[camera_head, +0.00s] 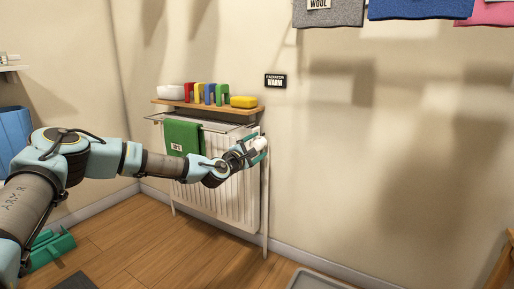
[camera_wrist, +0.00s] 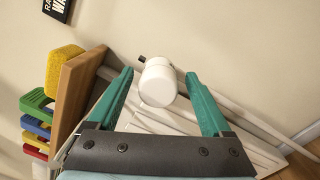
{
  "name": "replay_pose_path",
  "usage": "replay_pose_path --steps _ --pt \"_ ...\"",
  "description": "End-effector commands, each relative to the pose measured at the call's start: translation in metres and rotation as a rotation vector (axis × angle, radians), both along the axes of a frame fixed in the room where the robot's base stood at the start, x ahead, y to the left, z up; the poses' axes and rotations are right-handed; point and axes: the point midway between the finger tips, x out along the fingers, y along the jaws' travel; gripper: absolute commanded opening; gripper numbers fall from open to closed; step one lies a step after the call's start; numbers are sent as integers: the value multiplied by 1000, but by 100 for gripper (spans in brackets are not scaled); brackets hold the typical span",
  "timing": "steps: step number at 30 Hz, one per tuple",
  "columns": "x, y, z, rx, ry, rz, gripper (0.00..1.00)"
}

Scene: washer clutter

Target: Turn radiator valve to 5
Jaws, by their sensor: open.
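The white radiator (camera_head: 222,196) stands against the wall; it also shows in the wrist view (camera_wrist: 245,152). Its white round valve knob (camera_wrist: 158,82) sits between the two teal fingers of my gripper (camera_wrist: 158,88) in the wrist view, with gaps on both sides. The fingers are apart and hold nothing. In the head view my gripper (camera_head: 254,148) is at the radiator's upper right corner and partly hides the knob. I cannot read any number on the knob. A small sign (camera_head: 276,80) on the wall above reads "RADIATOR WARM".
A wooden shelf (camera_head: 200,105) above the radiator holds a yellow sponge (camera_head: 243,101), several coloured clips (camera_head: 206,93) and a white item (camera_head: 170,92). A green cloth (camera_head: 184,136) hangs in front. Clothes (camera_head: 420,8) hang at upper right. The wall right of the radiator is clear.

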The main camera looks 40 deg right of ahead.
Motion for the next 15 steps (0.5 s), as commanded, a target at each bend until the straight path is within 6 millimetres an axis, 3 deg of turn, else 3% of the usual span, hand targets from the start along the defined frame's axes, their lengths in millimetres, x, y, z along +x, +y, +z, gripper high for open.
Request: replay_pose_path --steps 7,15 --pt "-2 11 1 1 0 0 83" --pt "-14 60 -1 1 2 0 83"
